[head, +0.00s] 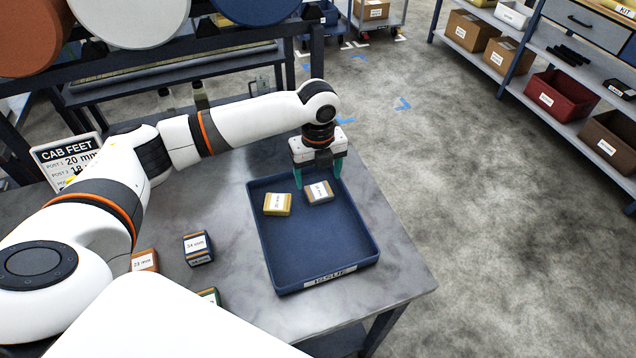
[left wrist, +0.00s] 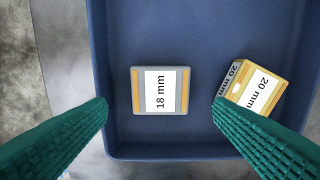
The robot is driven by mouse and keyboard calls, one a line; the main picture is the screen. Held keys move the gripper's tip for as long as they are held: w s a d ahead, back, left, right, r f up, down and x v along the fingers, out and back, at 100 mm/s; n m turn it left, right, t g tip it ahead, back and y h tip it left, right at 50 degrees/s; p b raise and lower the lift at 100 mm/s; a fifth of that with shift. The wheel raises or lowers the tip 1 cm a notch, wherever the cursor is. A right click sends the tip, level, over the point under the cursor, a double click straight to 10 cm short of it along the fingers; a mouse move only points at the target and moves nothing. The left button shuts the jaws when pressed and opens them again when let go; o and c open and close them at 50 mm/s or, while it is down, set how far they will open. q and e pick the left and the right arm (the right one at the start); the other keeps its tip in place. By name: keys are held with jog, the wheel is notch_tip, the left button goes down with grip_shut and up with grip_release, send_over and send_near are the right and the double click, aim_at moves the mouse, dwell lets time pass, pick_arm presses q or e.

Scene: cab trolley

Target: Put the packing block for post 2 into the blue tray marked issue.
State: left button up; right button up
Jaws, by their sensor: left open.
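The grey block labelled 18 mm (head: 319,192) lies flat in the blue tray marked ISSUE (head: 322,270), at its far end. It also shows in the left wrist view (left wrist: 160,90). The sign headed CAB FEET (head: 66,160) shows 20 mm by post 1 and 18 by the line below, partly covered by my arm. A yellow 20 mm block (head: 277,204) lies beside the grey one in the tray, also in the left wrist view (left wrist: 258,88). My left gripper (head: 318,180) is open above the grey block, its fingers apart on either side. My right gripper is out of view.
A dark blue 24 mm block (head: 198,247), an orange block (head: 145,261) and a partly hidden green block (head: 209,296) stand on the grey table (head: 370,315) left of the tray. Large drums on a rack stand behind. Shelves with boxes stand at right.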

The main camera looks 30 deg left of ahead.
aim_at(318, 189)
pick_arm(q)
notch_tip(318, 189, up, 8)
jog(key=shift+b, duration=0.3)
